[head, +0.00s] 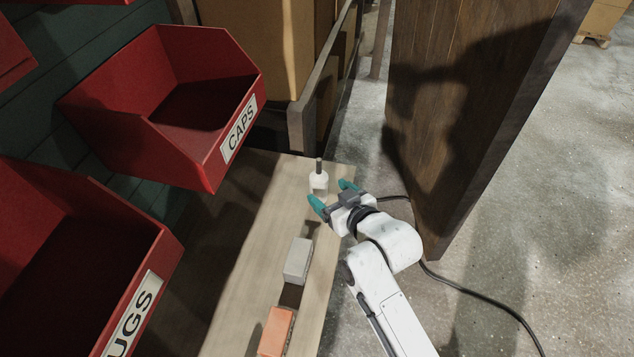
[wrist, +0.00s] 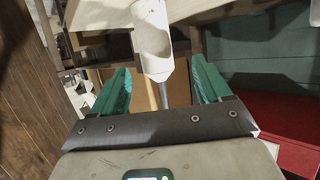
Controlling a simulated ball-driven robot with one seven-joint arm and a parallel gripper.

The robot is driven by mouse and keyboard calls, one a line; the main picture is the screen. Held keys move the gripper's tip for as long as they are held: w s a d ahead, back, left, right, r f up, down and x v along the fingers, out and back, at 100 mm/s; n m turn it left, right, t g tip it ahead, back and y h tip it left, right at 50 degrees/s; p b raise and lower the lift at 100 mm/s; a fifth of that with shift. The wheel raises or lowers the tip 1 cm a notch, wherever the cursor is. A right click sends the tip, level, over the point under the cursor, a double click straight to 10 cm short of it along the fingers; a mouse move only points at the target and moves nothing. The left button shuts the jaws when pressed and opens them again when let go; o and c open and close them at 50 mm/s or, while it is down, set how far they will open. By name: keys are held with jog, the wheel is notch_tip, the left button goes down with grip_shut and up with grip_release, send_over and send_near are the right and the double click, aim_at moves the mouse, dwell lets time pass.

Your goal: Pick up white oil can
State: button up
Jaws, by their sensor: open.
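The white oil can (head: 319,184) stands upright at the far end of the wooden shelf board, with a thin dark spout on top. My gripper (head: 328,191) is open and empty, just on the near right side of the can, its teal fingers pointing towards it. In the wrist view the can's white body (wrist: 153,42) lies beyond the fingertips, and its spout shows in line with the gap between the fingers (wrist: 160,78). I cannot tell how deep the can sits between the fingers; no grip on it shows.
A grey block (head: 298,260) and an orange block (head: 276,332) lie nearer on the wooden board (head: 262,225). Red bins, one labelled CAPS (head: 215,165), line the left. A dark wooden panel (head: 465,110) stands to the right of the arm, with concrete floor beyond.

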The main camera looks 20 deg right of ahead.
aim_at(324, 185)
jog(key=shift+d+x, duration=0.15)
jog(key=shift+x, duration=1.55)
jog(key=shift+d+x, duration=0.15)
jog(key=shift+x, duration=1.55)
jog(key=shift+r, duration=0.1)
jog(key=c, duration=1.3)
